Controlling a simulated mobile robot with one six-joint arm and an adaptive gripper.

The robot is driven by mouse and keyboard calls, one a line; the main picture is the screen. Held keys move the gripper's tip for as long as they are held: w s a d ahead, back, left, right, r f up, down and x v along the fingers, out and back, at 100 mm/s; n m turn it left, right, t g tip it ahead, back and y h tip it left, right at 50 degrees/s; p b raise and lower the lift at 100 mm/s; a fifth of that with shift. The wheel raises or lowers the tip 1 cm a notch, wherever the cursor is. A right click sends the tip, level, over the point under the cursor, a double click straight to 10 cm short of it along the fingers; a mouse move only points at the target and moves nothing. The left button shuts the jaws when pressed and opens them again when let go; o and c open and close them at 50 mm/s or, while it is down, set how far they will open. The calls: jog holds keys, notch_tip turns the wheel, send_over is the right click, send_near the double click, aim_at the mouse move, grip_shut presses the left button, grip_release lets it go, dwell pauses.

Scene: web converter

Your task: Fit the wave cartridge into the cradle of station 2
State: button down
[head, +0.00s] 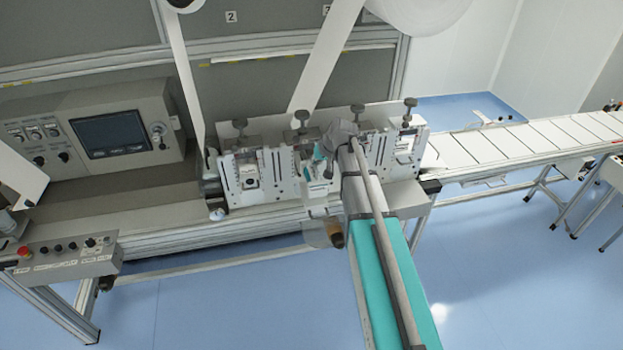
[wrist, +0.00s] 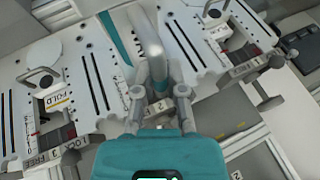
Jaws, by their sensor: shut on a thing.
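My gripper (head: 341,134) is at the front of the row of white slotted plates in the head view. In the wrist view my gripper (wrist: 158,80) is shut around a grey curved handle (wrist: 148,40), which I take to be that of the wave cartridge. A teal strip (wrist: 119,38) lies just left of the handle, and teal also shows beside the gripper (head: 319,154) in the head view. The cartridge's lower part and the cradle under it are hidden by my gripper, so I cannot tell whether it is seated. A "2" sign (head: 231,16) hangs on the back panel.
A FOLD unit (wrist: 50,92) stands left of the gripper in the wrist view, with LOCK/FREE marks below. Black-knobbed posts (head: 240,127) rise along the row. White web (head: 325,65) runs down behind. A control panel (head: 112,135) is left, a conveyor (head: 520,142) right.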

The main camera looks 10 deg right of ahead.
aim_at(312, 173)
jog(key=shift+w+f+b, duration=0.75)
jog(key=shift+f, duration=0.2)
jog(key=shift+w+f+b, duration=0.75)
jog(key=shift+f, duration=0.15)
jog(key=shift+d, duration=0.1)
jog(key=shift+w+f+b, duration=0.5)
jog(key=shift+f+b, duration=0.2)
jog(key=shift+b, duration=0.05)
jog(key=shift+s+f+b, duration=0.1)
jog(key=shift+f+b, duration=1.15)
jog(key=shift+f, duration=0.05)
jog(key=shift+f, duration=0.15)
jog(key=c, duration=0.7)
grip_release()
jog(key=shift+r, duration=0.3)
jog(key=p+v, duration=0.3)
jog(key=v, duration=0.1)
jog(key=shift+p, duration=0.35)
jog(key=p+v, duration=0.6)
jog(key=v, duration=0.2)
jog(key=shift+f, duration=0.1)
